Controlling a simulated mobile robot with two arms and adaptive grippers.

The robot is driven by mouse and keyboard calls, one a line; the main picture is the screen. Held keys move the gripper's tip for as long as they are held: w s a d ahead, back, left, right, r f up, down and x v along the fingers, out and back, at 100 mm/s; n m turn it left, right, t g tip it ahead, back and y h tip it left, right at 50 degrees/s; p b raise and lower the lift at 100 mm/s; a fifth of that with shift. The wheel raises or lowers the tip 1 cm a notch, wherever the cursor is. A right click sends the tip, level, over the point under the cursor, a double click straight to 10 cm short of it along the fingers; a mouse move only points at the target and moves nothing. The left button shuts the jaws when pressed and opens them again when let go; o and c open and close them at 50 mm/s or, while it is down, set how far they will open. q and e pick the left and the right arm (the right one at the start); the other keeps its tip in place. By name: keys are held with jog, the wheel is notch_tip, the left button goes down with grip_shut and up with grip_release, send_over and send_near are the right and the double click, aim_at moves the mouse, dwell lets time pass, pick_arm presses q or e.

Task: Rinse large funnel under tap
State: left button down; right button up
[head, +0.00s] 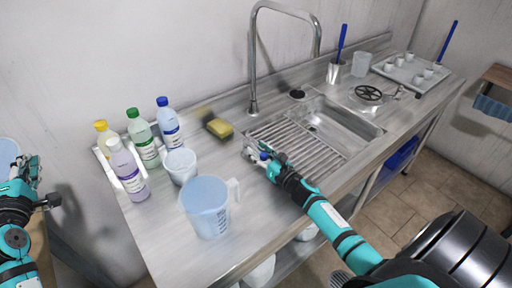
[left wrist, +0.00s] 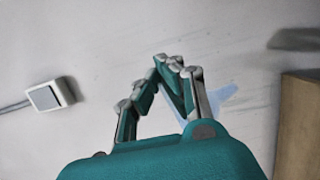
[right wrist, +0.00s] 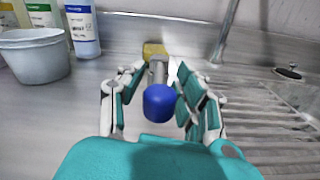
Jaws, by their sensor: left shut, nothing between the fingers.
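A tall metal tap (head: 253,70) with an arched spout stands behind the sink (head: 345,125) and its ribbed drainer (head: 300,140). My right gripper (head: 262,158) is low over the drainer's left end. In the right wrist view its fingers flank a blue knob (right wrist: 159,103) on a metal stem; I cannot tell whether they grip it. My left gripper (head: 28,172) is shut and empty, away from the counter at far left. A pale blue, partly hidden thing (head: 8,153) is behind it and also shows in the left wrist view (left wrist: 222,95); I cannot tell if it is the large funnel.
A blue jug (head: 207,208), a white beaker (head: 180,166) and several bottles (head: 140,140) stand at the counter's left. A yellow sponge (head: 220,128) lies near the tap. A tray of small cups (head: 412,72) is at the far right.

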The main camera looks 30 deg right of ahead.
jog(key=shift+w+a, duration=0.1)
jog(key=shift+w, duration=0.45)
grip_shut()
